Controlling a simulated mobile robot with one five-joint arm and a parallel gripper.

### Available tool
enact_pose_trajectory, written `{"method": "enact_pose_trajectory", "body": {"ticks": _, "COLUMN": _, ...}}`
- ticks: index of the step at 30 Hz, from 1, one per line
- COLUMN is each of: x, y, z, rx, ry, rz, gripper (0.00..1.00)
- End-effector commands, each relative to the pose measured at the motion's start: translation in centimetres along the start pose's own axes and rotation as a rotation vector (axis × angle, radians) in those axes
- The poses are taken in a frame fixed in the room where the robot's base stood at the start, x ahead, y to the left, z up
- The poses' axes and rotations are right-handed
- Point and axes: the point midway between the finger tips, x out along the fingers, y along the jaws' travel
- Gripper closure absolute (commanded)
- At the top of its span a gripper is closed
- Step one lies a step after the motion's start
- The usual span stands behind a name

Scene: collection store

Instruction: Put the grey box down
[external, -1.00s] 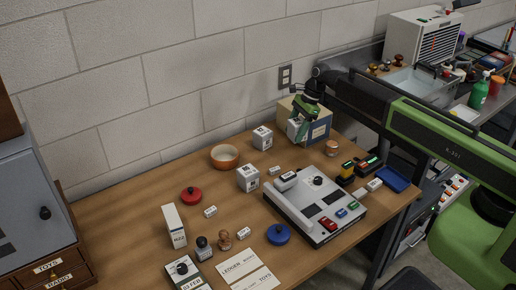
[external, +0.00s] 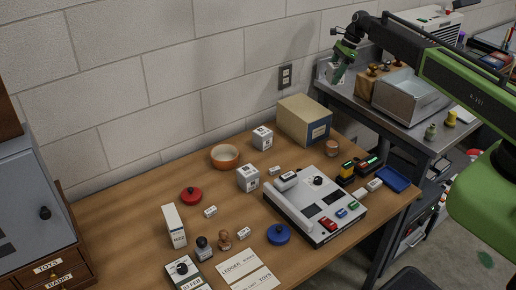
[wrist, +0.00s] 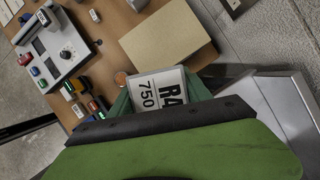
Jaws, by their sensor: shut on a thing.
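My gripper (external: 338,68) is shut on the grey box (external: 335,75), at the left end of the metal bench (external: 398,126) in the external view. The external view does not settle whether the box touches the bench top. In the wrist view, the box (wrist: 160,91) sits between the green fingers of my gripper (wrist: 160,98). Its pale label reads "R4" and "750", with part of the text cut off.
A larger tan and blue box (external: 303,118) stands at the wooden desk's back right corner. On the metal bench, a wooden block with stamps (external: 369,82) and a metal tray (external: 408,97) stand to the right of my gripper.

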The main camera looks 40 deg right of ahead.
Motion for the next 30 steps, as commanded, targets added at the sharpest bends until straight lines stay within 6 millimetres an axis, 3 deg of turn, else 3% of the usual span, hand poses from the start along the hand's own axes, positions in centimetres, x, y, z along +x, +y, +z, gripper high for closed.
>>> {"method": "enact_pose_trajectory", "body": {"ticks": 5, "x": 1.1, "y": -0.2, "z": 0.5, "rx": -0.001, "ry": -0.001, "rz": 0.000, "gripper": 1.00}}
{"method": "enact_pose_trajectory", "body": {"ticks": 12, "x": 6.7, "y": -1.1, "z": 4.0, "rx": -0.003, "ry": -0.001, "rz": 0.001, "gripper": 1.00}}
{"method": "enact_pose_trajectory", "body": {"ticks": 18, "x": 10.2, "y": -1.7, "z": 6.9, "rx": -0.003, "ry": -0.001, "rz": 0.000, "gripper": 1.00}}
{"method": "enact_pose_trajectory", "body": {"ticks": 24, "x": 11.1, "y": -1.8, "z": 8.1, "rx": 0.000, "ry": -0.001, "rz": 0.000, "gripper": 1.00}}
{"method": "enact_pose_trajectory", "body": {"ticks": 30, "x": 12.1, "y": -1.8, "z": 7.6, "rx": 0.000, "ry": -0.001, "rz": 0.000, "gripper": 1.00}}
